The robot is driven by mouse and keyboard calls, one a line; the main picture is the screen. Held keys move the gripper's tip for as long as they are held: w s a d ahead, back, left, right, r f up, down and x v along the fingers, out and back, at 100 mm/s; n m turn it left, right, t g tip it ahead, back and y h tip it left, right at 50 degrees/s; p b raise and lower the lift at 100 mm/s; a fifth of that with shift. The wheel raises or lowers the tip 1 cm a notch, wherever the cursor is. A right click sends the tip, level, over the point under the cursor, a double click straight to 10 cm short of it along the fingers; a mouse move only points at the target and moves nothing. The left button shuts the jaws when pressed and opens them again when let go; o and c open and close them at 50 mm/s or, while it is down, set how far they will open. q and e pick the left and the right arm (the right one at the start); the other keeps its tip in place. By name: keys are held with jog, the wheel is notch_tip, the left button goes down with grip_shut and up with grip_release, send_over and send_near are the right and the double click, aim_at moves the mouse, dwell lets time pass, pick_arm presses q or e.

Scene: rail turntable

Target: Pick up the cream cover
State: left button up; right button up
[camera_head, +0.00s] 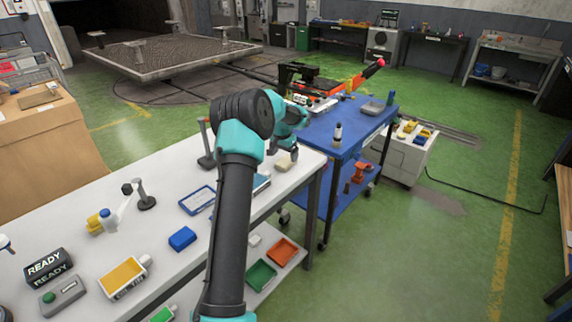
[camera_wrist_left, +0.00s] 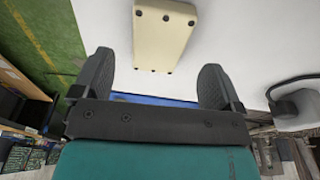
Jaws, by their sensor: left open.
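The cream cover (camera_head: 286,164) lies on the white table near its far right corner. In the left wrist view the cover (camera_wrist_left: 163,36) is a pale oblong block with small dark round spots along its edges. My left gripper (camera_head: 291,152) is just above and beside it in the head view. In the left wrist view the two dark fingers of the left gripper (camera_wrist_left: 155,80) stand wide apart with nothing between them. The cover lies beyond the fingertips and is not gripped. My right gripper is not in view.
A dark upright stand (camera_head: 206,146) is left of my left gripper. A blue cart (camera_head: 349,126) stands beyond the table.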

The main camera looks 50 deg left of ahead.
aim_at(286, 161)
pick_arm(q)
jog(key=shift+w+f, duration=0.15)
jog(key=shift+f, duration=0.85)
jog(key=shift+w+f, duration=0.15)
jog(key=shift+f, duration=0.8)
jog(key=shift+c, duration=0.2)
jog(key=shift+r, duration=0.1)
jog(key=c, duration=1.2)
jog(key=shift+o, duration=0.2)
jog(key=shift+r, duration=1.75)
jog(key=s+d+r, duration=0.1)
jog(key=s+d, duration=0.9)
jog(key=d, duration=0.2)
jog(key=shift+s+r, duration=0.2)
jog(key=shift+s, duration=0.05)
